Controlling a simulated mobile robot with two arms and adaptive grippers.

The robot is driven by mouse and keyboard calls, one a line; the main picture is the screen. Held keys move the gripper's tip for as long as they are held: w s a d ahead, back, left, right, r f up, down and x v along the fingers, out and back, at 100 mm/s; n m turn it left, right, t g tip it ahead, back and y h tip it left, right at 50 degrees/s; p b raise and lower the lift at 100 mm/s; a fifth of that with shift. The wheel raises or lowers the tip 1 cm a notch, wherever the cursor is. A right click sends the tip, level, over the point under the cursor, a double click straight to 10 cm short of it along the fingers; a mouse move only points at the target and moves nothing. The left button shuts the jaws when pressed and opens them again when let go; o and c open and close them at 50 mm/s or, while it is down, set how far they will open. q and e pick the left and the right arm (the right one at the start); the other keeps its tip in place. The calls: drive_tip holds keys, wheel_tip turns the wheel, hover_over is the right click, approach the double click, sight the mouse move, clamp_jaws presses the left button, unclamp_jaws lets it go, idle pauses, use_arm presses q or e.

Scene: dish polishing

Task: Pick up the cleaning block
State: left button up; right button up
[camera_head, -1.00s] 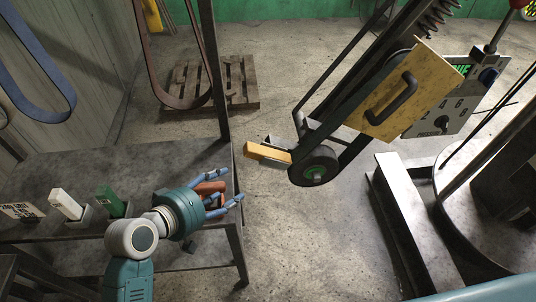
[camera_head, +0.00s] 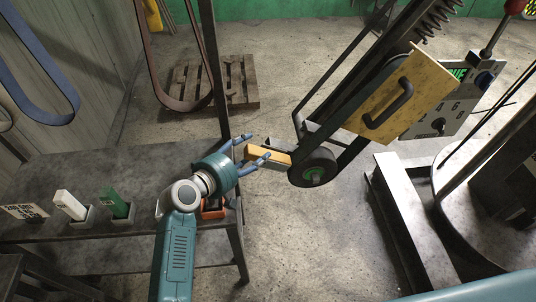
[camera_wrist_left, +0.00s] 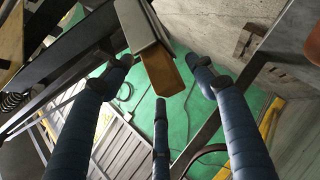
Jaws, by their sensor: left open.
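A yellow-orange block (camera_head: 262,152), which I take for the cleaning block, lies on a metal rest against the wheel of the belt grinder. Its free end points left, towards the table. My left gripper (camera_head: 258,147) is open, with its blue fingers spread around that end. In the left wrist view the block's orange end (camera_wrist_left: 160,74) sits between the three open fingers (camera_wrist_left: 160,78), with the grey rest (camera_wrist_left: 138,22) behind it. I see no clear contact between fingers and block. The right gripper is not in view.
The belt grinder's wheel (camera_head: 314,168) is just right of the block. The table (camera_head: 110,168) at left holds a white block (camera_head: 70,203) and a green block (camera_head: 117,203) in holders. An orange-red object (camera_head: 214,209) is partly hidden under my wrist. A pallet (camera_head: 235,85) lies on the floor behind.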

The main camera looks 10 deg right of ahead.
use_arm(q)
drive_tip(key=shift+w+d+f, duration=0.2)
drive_tip(key=shift+w+d, duration=0.1)
drive_tip(key=shift+w, duration=0.05)
drive_tip(key=c, duration=1.1)
drive_tip(key=shift+r, duration=0.15)
wheel_tip(320, 180, up, 20)
drive_tip(key=p, duration=1.1)
drive_tip(key=shift+p, duration=0.4)
